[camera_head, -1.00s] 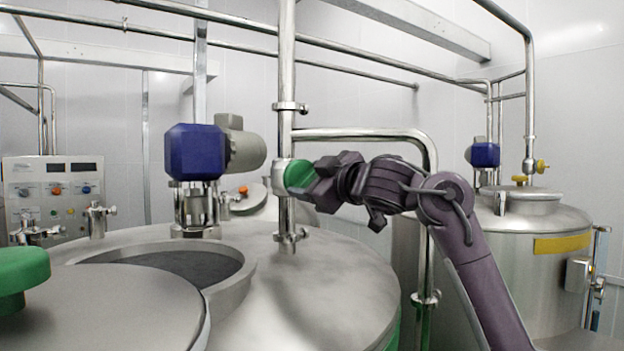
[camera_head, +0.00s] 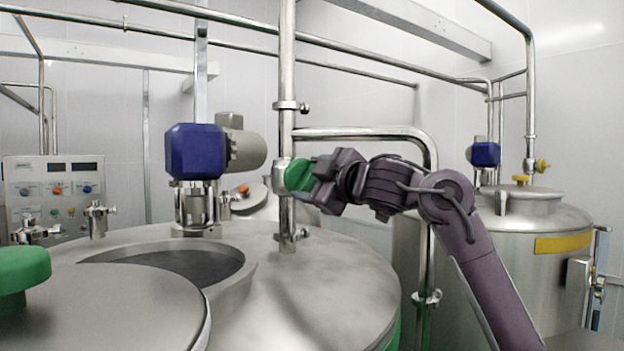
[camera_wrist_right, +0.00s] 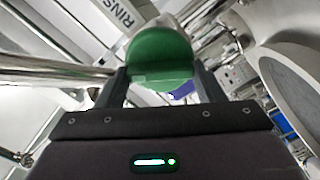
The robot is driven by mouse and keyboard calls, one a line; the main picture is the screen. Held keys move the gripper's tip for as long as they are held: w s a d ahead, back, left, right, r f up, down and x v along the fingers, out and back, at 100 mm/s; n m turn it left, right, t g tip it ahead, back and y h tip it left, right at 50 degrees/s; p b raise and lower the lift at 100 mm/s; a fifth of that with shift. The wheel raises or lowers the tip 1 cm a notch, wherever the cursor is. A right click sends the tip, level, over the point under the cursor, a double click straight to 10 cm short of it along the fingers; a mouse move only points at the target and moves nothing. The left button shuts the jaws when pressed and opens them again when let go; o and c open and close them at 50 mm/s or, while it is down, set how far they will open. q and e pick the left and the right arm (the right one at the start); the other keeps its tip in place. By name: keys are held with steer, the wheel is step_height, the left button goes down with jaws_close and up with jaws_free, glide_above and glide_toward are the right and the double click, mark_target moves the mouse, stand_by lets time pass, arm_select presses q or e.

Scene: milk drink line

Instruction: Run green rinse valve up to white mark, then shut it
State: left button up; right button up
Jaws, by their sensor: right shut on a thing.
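The green rinse valve handle (camera_head: 297,174) is a round knob on the upright steel pipe (camera_head: 286,120) above the near tank. My right gripper (camera_head: 312,180) reaches it from the right and is shut on it. In the right wrist view the green handle (camera_wrist_right: 160,58) sits between the two dark fingers (camera_wrist_right: 160,85), with part of a "RINS" label behind it. The tank's round opening (camera_head: 195,263) shows a dark grey inside at the lower left. I cannot make out a white mark. My left gripper is not in view.
A blue motor (camera_head: 195,151) stands on the near tank left of the pipe. A hinged lid with a green knob (camera_head: 22,272) is at the lower left. A control panel (camera_head: 55,190) is at the far left. A second tank (camera_head: 535,270) stands at right.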

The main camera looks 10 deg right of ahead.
steer(key=o, duration=1)
steer(key=shift+w, duration=0.15)
steer(key=shift+s+d+f+b, duration=0.15)
steer(key=shift+s+b, duration=0.3)
steer(key=shift+s, duration=0.05)
steer(key=b+v, duration=0.3)
steer(key=v, duration=0.3)
steer(key=shift+s+d+b, duration=0.15)
steer(key=shift+s+b, duration=0.15)
steer(key=shift+s, duration=0.05)
